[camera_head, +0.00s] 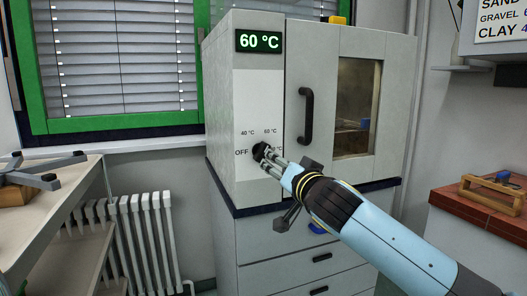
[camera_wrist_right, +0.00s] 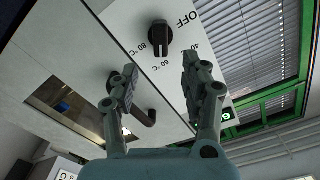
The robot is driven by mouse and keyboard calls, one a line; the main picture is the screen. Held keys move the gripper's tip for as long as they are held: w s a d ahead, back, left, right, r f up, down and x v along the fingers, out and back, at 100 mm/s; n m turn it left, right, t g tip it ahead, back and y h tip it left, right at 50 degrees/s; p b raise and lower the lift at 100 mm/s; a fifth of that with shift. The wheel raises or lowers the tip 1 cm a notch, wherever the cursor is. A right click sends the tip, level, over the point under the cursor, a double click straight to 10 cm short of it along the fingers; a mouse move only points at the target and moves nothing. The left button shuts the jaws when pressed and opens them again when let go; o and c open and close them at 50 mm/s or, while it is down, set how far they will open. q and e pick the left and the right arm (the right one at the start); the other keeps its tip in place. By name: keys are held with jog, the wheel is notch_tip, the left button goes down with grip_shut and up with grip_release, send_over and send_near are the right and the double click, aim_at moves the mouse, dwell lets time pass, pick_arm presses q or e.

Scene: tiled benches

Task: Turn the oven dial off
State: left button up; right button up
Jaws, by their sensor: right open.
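The oven (camera_head: 258,110) is a light grey cabinet with a lit display (camera_head: 259,41) reading 60 °C. Its black dial (camera_head: 259,151) sits low on the front panel, with OFF printed to its left. In the right wrist view the dial (camera_wrist_right: 159,36) lies just beyond the fingertips, centred between them, with its ridge lined up toward the 60 °C mark. My right gripper (camera_head: 269,161) is open in front of the dial and partly hides it and the 80 °C label. Its two spread fingers (camera_wrist_right: 160,66) show with nothing between them. My left gripper is not in view.
The oven door has a black handle (camera_head: 305,116) right of the dial and a window (camera_head: 356,106). Drawers (camera_head: 320,258) lie below. A bench (camera_head: 50,216) stands left, a radiator (camera_head: 145,240) beside it, and a tiled bench (camera_head: 485,205) with a wooden carrier at right.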

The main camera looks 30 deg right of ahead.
aim_at(264, 154)
jog(key=p+x, duration=0.1)
jog(key=x, duration=0.8)
jog(key=shift+a+r+p, duration=0.1)
jog(key=shift+p, duration=0.3)
jog(key=shift+w, duration=0.75)
grip_shut()
